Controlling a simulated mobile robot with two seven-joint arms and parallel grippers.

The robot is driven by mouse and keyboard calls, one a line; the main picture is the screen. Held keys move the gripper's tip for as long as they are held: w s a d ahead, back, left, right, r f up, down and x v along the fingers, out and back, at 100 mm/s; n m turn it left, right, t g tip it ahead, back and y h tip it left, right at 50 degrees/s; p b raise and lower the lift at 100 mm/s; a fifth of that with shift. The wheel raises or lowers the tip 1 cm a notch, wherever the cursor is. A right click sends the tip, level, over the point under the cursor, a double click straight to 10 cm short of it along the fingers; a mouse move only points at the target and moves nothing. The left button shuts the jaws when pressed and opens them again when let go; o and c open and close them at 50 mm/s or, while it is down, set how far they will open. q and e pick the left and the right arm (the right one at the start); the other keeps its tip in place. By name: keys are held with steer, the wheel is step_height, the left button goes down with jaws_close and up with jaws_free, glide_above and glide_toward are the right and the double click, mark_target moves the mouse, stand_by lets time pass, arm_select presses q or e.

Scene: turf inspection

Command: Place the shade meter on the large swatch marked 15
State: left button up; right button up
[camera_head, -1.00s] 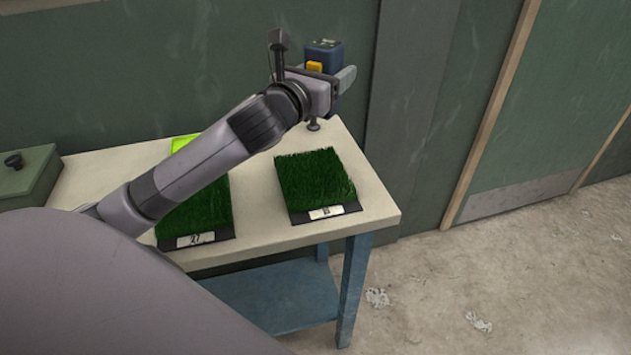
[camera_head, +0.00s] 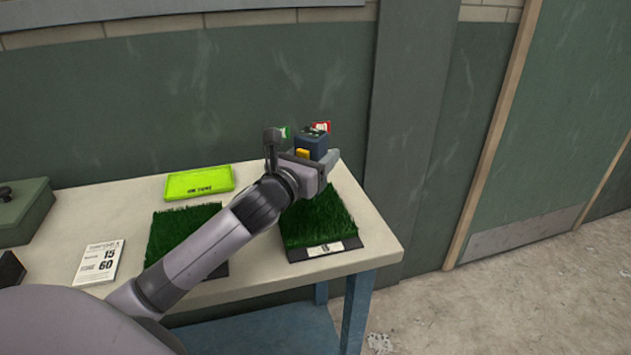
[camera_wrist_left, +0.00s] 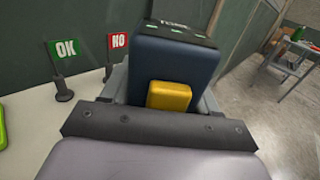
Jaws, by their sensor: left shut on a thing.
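The shade meter (camera_head: 311,146) is a dark blue box with a yellow button. My left gripper (camera_head: 318,164) is shut on it and holds it above the back part of the right-hand turf swatch (camera_head: 318,222). The meter also fills the middle of the left wrist view (camera_wrist_left: 172,62). The right-hand swatch has a small white label at its front edge, too small to read surely. Another turf swatch (camera_head: 178,226) lies to the left, partly behind my left arm, with its label hidden. My right gripper is not in view.
A card (camera_head: 100,262) reading 15 and 60 lies at the table's left. A lime-green tray (camera_head: 198,183) lies behind the left swatch. Green OK (camera_wrist_left: 66,48) and red NO (camera_wrist_left: 119,42) flags stand at the back. A green case (camera_head: 25,213) stands far left.

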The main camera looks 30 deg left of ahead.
arm_select(q)
steer(key=shift+f+b, duration=0.45)
steer(key=shift+f, duration=1.95)
steer(key=o, duration=1.2)
steer(key=shift+f, duration=0.2)
steer(key=shift+r, duration=0.2)
steer(key=s, duration=1)
steer(key=shift+s+d+f, duration=0.1)
steer(key=shift+s+d, duration=0.1)
steer(key=shift+d, duration=0.2)
steer(key=shift+s, duration=0.85)
